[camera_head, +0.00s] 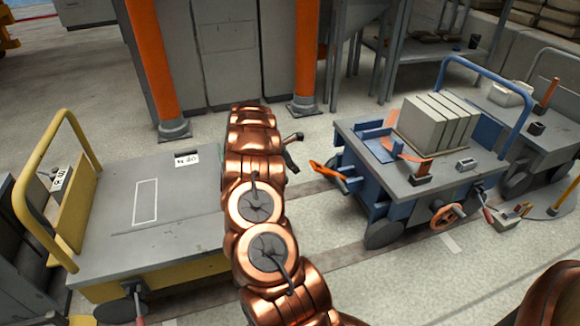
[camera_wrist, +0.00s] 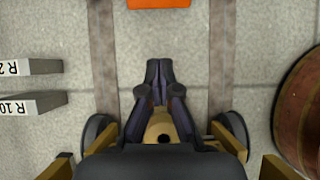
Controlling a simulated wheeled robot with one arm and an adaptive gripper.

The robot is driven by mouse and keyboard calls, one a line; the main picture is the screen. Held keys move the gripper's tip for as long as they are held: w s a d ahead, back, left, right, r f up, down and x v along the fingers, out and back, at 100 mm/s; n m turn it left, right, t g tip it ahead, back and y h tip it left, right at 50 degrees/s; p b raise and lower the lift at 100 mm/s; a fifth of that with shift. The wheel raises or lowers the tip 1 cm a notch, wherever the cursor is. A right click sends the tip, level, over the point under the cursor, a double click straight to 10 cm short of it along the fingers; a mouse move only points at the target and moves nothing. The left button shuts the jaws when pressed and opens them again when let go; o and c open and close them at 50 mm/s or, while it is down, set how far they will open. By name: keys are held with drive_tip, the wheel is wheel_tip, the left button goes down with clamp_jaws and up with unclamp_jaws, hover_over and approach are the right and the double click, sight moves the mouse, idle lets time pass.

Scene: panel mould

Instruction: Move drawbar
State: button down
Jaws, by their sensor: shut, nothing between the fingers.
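The orange drawbar (camera_head: 329,171) sticks out from the left end of the blue cart (camera_head: 375,205). It looks raised above the floor and points left. My gripper (camera_head: 293,163) hangs just left of its tip, in the gap between the blue cart and the yellow cart (camera_head: 150,225). The two look apart. In the wrist view my gripper (camera_wrist: 159,68) is shut, its dark fingers together and empty. An orange piece (camera_wrist: 158,3) shows ahead at the top edge, mostly cut off; I cannot tell whether it is the drawbar.
Grey blocks (camera_head: 435,122) stand on the blue cart. An orange post (camera_head: 152,60) and another (camera_head: 307,50) stand behind. A grey cart (camera_head: 530,125) is at the right. Two labelled plates (camera_wrist: 30,104) show left in the wrist view. Floor between the carts is open.

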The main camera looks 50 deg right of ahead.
drive_tip(key=shift+s+d+f+b, duration=0.1)
drive_tip(key=shift+s+d+b, duration=0.35)
drive_tip(key=shift+d+b, duration=0.15)
drive_tip(key=shift+s+d+f+b, duration=0.1)
drive_tip(key=shift+s+d+b, duration=0.35)
drive_tip(key=shift+d, duration=0.3)
drive_tip(key=shift+s+d+f+b, duration=0.1)
drive_tip(key=shift+s+d+b, duration=0.35)
drive_tip(key=shift+d+b, duration=0.15)
drive_tip(key=shift+r, duration=0.1)
